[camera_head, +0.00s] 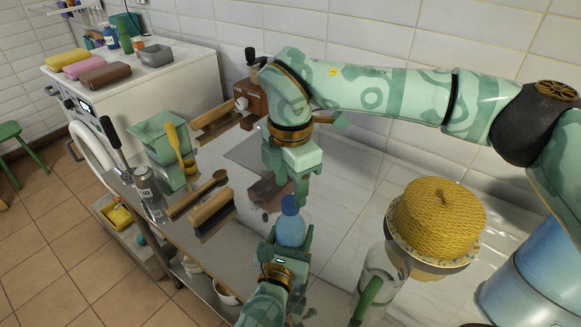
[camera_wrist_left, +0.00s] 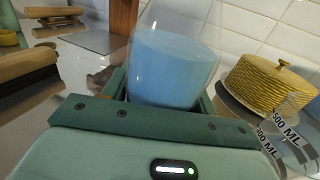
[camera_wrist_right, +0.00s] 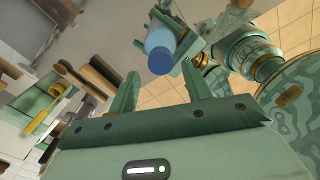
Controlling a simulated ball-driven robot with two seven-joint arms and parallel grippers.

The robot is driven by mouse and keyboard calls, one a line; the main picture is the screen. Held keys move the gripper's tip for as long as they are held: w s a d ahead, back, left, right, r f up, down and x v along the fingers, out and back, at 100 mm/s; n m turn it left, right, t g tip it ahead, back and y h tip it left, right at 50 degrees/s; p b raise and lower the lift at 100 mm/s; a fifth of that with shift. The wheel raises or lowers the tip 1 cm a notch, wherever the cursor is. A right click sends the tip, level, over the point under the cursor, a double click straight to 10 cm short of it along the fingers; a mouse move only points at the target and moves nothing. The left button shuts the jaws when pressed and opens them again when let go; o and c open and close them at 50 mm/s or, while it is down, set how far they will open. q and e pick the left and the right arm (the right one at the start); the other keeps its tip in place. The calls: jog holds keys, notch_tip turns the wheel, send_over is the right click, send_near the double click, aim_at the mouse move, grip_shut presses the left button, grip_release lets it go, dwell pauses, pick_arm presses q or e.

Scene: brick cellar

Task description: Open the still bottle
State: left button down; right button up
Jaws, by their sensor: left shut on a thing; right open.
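The still bottle (camera_head: 291,230) is clear with blue contents and has a blue cap (camera_head: 290,204). My left gripper (camera_head: 290,245) is shut on the bottle's body and holds it roughly upright over the steel worktop. The bottle also fills the middle of the left wrist view (camera_wrist_left: 175,65), its top cut off by the frame. My right gripper (camera_head: 300,192) is open and empty, pointing down just above and behind the cap. In the right wrist view the cap (camera_wrist_right: 160,60) faces the camera, beyond the spread fingers. I see no contact between these fingers and the cap.
A yellow woven cover (camera_head: 438,215) on a plate and a clear measuring jug (camera_head: 380,275) stand on the right. A brick-like brown grinder (camera_head: 252,95) stands behind.

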aim_at(290, 201)
notch_tip(290, 201, down, 4)
jog(key=shift+f, duration=0.1)
